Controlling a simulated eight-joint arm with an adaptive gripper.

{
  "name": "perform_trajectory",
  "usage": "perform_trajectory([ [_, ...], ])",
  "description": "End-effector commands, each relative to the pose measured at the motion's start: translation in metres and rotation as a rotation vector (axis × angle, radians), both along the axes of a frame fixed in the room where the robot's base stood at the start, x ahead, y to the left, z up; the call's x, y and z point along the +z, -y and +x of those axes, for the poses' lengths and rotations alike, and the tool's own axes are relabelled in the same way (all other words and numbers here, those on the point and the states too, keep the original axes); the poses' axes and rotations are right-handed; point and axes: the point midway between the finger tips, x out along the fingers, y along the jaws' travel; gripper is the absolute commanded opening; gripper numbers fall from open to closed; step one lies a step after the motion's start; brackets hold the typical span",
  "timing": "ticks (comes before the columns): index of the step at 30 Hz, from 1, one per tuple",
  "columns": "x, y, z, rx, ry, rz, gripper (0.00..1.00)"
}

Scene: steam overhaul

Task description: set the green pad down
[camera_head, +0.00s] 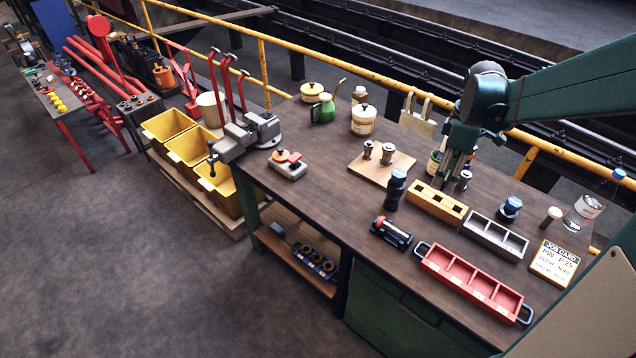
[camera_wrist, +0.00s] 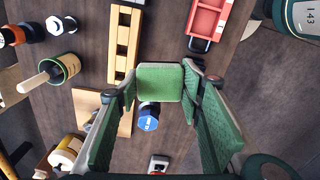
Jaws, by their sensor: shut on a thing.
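In the wrist view, a flat, square green pad (camera_wrist: 160,83) sits between my fingertips. My gripper (camera_wrist: 162,84) is shut on it by two opposite edges, with green-faced fingers on either side. In the head view, my gripper (camera_head: 451,168) points down over the right part of the dark workbench (camera_head: 340,200). The green pad cannot be made out clearly there. Bench top shows around the pad in the wrist view. I cannot tell how high the pad is above it.
A blue-capped black bottle (camera_head: 396,187) stands close to the gripper. A yellow slotted block (camera_head: 437,205), grey tray (camera_head: 495,236) and red tray (camera_head: 472,278) lie in front. A wooden board (camera_head: 370,165) with metal parts lies left. Bare bench shows toward the vise (camera_head: 245,138).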

Motion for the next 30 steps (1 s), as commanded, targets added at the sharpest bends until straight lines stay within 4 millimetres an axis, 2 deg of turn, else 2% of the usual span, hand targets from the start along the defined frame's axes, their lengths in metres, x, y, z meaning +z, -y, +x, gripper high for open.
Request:
perform_trajectory([
  [1,0.005,-0.001,0.0,0.0,0.0,0.0,0.23],
  [11,0.006,-0.028,0.036,-0.018,0.0,0.0,0.23],
  [16,0.008,-0.05,0.061,-0.032,0.0,0.0,0.23],
  [23,0.009,-0.099,0.107,-0.06,0.0,0.0,0.23],
  [30,0.01,-0.157,0.151,-0.092,0.0,0.0,0.23],
])
